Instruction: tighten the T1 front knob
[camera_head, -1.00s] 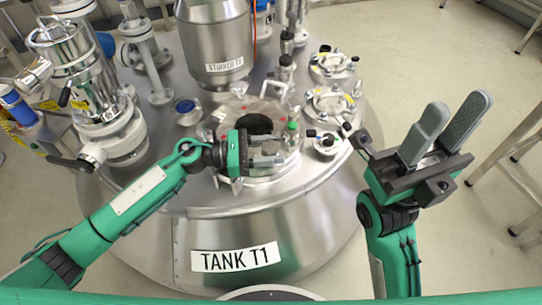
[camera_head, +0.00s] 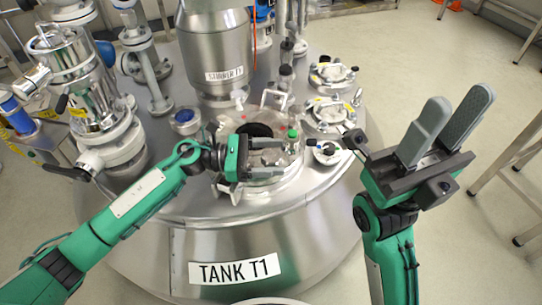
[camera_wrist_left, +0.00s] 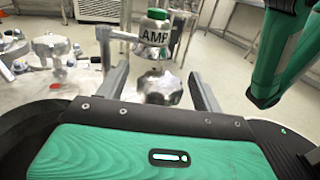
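Tank T1 (camera_head: 190,232) is a large round steel vessel with its name label on the front. My left gripper (camera_head: 272,158) is low over the front of the round manway lid on its top. In the left wrist view, the front knob (camera_wrist_left: 160,88), a lobed silver metal knob, sits between the two spread fingers (camera_wrist_left: 162,92). A gap shows on each side of it, so the gripper is open around it. In the head view the gripper largely hides the knob. My right gripper (camera_head: 459,98) is open and empty, pointing up beyond the tank's right side.
A green-capped fitting (camera_head: 292,134) marked "AMP" stands just behind the knob and also shows in the left wrist view (camera_wrist_left: 154,34). The stirrer housing (camera_head: 212,50) rises behind the lid. Flanged ports (camera_head: 332,112) are at right, a chrome valve unit (camera_head: 78,75) at left.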

